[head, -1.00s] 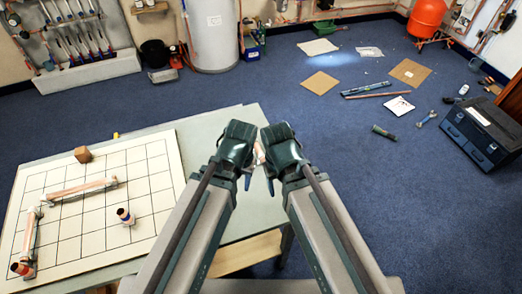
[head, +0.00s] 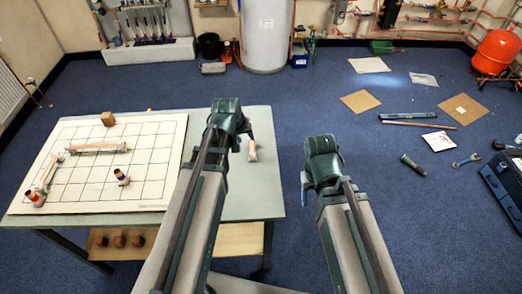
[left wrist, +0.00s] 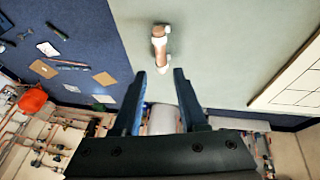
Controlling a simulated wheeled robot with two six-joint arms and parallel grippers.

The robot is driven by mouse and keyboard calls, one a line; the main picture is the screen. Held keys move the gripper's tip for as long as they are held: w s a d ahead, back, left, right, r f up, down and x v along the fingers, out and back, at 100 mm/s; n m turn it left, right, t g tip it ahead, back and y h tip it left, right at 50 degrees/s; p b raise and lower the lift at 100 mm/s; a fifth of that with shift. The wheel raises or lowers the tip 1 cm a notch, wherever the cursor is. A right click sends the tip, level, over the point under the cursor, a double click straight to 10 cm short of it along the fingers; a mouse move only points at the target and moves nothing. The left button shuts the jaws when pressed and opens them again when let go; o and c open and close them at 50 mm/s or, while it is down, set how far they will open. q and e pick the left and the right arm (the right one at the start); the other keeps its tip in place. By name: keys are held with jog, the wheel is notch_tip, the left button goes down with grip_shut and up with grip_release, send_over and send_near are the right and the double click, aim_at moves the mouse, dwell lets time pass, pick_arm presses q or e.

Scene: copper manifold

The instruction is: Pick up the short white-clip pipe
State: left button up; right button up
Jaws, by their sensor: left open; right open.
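The short copper pipe with white clips (head: 253,150) lies on the bare right part of the table, beside the white grid board. My left gripper (head: 238,126) is open over the table, just left of the pipe. In the left wrist view the pipe (left wrist: 158,48) lies ahead of the left gripper's open fingers (left wrist: 161,73), with one end appearing near the gap between the tips. Nothing is in those fingers. My right gripper (head: 304,182) is open and empty, past the table's right edge, above the blue floor.
The grid board (head: 80,185) holds a long pipe (head: 96,148), another pipe at its left (head: 48,175), a small upright fitting (head: 122,177) and a brown block (head: 107,119). The grey table (head: 262,195) is clear around the short pipe. Several brown pieces sit on the shelf below.

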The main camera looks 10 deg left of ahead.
aim_at(252, 148)
pick_arm(q)
jog(key=shift+b+x, duration=4)
jog(key=shift+x, duration=0.35)
jog(key=b+x, duration=0.5)
jog(key=shift+s+f, duration=0.15)
jog(key=shift+f, duration=0.1)
jog(key=shift+r, duration=0.15)
jog(key=shift+c, duration=0.4)
grip_shut()
